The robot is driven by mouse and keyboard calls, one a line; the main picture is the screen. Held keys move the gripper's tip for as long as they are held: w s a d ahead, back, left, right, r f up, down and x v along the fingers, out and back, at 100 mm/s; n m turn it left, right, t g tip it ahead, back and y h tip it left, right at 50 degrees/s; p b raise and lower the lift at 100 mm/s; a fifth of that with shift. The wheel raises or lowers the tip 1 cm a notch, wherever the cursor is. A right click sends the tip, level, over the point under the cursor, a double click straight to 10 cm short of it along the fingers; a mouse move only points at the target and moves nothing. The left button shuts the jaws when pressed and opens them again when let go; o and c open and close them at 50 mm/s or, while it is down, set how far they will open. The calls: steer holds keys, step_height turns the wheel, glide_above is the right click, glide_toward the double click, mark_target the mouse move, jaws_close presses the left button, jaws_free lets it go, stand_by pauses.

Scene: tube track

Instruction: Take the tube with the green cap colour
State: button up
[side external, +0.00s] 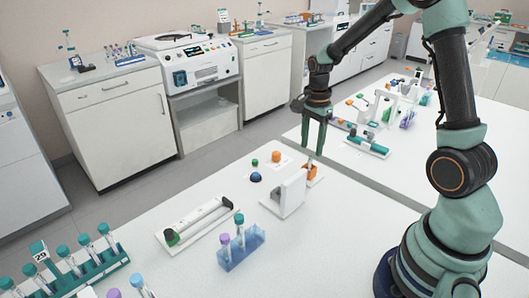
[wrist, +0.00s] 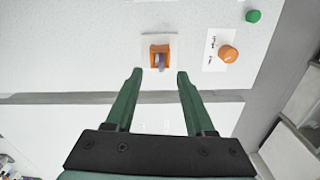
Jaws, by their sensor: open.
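My gripper (side external: 314,150) is open and points down; its two green fingers also show in the wrist view (wrist: 159,72). An orange holder (wrist: 153,49) lies just ahead of the fingertips, with a greyish tube (wrist: 162,60) in it. The holder also shows below the fingers in the side view (side external: 309,174). That tube's cap colour cannot be told. A small green round piece (wrist: 253,16) lies on the table, apart from the gripper. A blue rack (side external: 240,252) holds tubes with purple and teal caps. A teal rack (side external: 80,279) holds several teal-capped tubes.
A white upright stand (side external: 287,191) is close to the orange holder. An orange round piece (wrist: 228,54) and a dark blue one (side external: 255,177) lie nearby. A gap separates this table from another.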

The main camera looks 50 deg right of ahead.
mark_target(311, 155)
steer(key=shift+f, duration=2.4)
jaws_close()
steer(key=shift+r, duration=0.1)
step_height(311, 155, up, 20)
